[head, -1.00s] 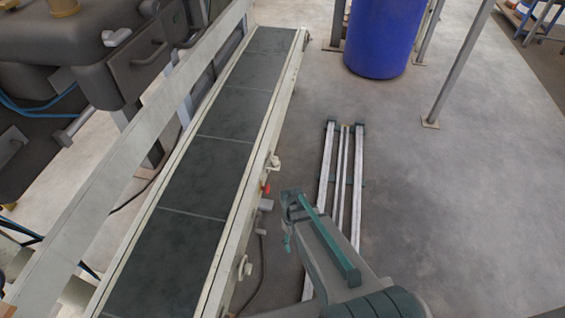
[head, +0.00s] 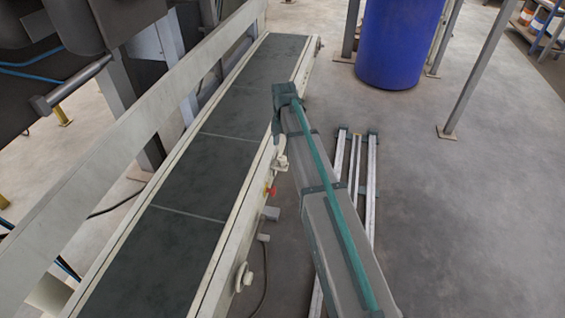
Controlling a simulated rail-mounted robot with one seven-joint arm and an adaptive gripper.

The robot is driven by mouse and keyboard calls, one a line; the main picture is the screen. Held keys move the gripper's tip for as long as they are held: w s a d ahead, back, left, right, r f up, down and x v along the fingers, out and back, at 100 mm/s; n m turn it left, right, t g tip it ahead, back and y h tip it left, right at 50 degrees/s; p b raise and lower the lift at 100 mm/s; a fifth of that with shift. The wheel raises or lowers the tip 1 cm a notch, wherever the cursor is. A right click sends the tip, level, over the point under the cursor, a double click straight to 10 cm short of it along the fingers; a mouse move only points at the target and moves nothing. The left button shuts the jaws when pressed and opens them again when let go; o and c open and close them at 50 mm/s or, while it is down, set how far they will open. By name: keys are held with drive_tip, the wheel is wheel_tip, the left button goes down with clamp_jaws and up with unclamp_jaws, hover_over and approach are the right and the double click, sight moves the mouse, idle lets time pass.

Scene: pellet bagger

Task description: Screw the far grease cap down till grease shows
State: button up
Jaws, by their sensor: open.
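The far grease cap (head: 281,161) looks like the pale round knob on the right side rail of the conveyor, about halfway along. A similar pale knob, the near cap (head: 243,277), sits lower in the picture on the same rail. My gripper (head: 276,131) is at the far end of my grey and teal arm, just above and beside the far cap, apparently apart from it. It is open and seems empty. Its fingers are small and dark, and partly hidden by my arm. No grease can be made out at the cap.
The dark conveyor belt (head: 187,183) runs away on the left, beside a pale guard rail (head: 120,155). A small red part (head: 272,191) and grey fittings stick out below the far cap. A blue drum (head: 400,45) and a post (head: 478,75) stand behind right. Floor at right is clear.

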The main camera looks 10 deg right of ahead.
sight(283, 158)
drive_tip(key=f+n+b, duration=0.1)
drive_tip(key=f+n, duration=0.1)
drive_tip(key=w+f+n+b, duration=0.1)
drive_tip(key=f+n, duration=0.1)
drive_tip(key=f, duration=0.1)
drive_tip(key=f+n+b, duration=0.1)
drive_tip(key=f+n, duration=0.1)
drive_tip(key=f, duration=0.1)
drive_tip(key=shift+w+f, duration=0.1)
drive_tip(key=shift+w, duration=0.15)
idle(0.4)
drive_tip(key=shift+c, duration=0.2)
clamp_jaws()
drive_tip(key=shift+m+p, duration=0.4)
drive_tip(key=shift+p, duration=0.2)
